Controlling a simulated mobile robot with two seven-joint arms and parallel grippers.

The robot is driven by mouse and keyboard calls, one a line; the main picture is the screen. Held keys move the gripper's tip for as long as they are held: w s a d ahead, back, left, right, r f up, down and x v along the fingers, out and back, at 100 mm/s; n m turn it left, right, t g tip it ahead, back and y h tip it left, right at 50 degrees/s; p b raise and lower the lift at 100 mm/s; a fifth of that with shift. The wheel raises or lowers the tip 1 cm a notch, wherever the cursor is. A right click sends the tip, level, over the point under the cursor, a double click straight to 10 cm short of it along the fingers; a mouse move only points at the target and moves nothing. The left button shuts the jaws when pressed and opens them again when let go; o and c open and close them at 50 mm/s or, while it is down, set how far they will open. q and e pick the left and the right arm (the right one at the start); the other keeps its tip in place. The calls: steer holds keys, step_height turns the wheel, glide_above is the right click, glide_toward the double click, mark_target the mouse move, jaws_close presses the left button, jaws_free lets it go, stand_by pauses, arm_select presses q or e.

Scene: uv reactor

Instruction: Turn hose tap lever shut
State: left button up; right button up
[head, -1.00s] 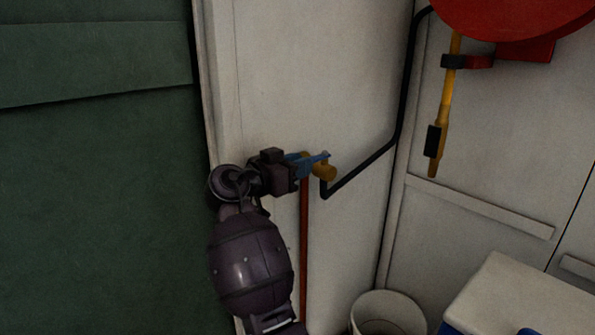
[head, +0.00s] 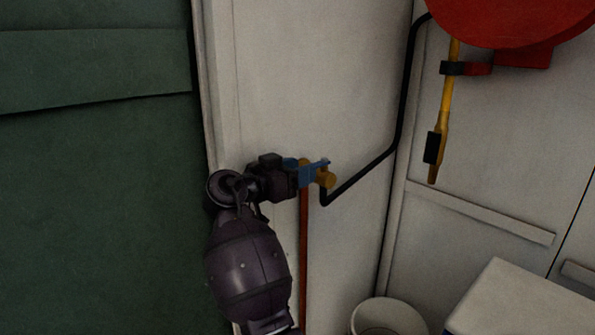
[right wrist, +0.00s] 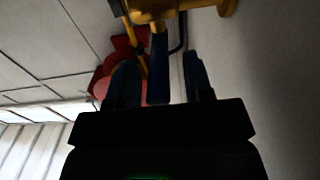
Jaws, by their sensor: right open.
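The brass hose tap (head: 326,179) is on the pale wall, at the top of a copper-brown pipe. It also shows at the top of the right wrist view (right wrist: 160,6). Its blue lever (right wrist: 159,66) points from the tap toward my gripper and lies between the two fingers, with a gap on either side. My right gripper (right wrist: 161,84) is open around the lever. In the head view the right gripper (head: 305,173) reaches the tap from the left; its bluish fingers and the lever are hard to tell apart there. My left gripper is not in view.
A black hose (head: 400,115) runs from the tap up to a red reel (head: 510,18). A yellow nozzle (head: 440,125) hangs below the reel. A white bin (head: 387,318) and a pale box (head: 515,302) stand at the lower right. A green panel (head: 95,200) fills the left.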

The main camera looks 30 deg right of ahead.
steer(key=s+a, duration=0.1)
steer(key=a, duration=0.9)
steer(key=shift+s+a+b, duration=0.25)
steer(key=shift+a+b, duration=0.1)
steer(key=shift+b, duration=0.1)
steer(key=shift+a, duration=0.15)
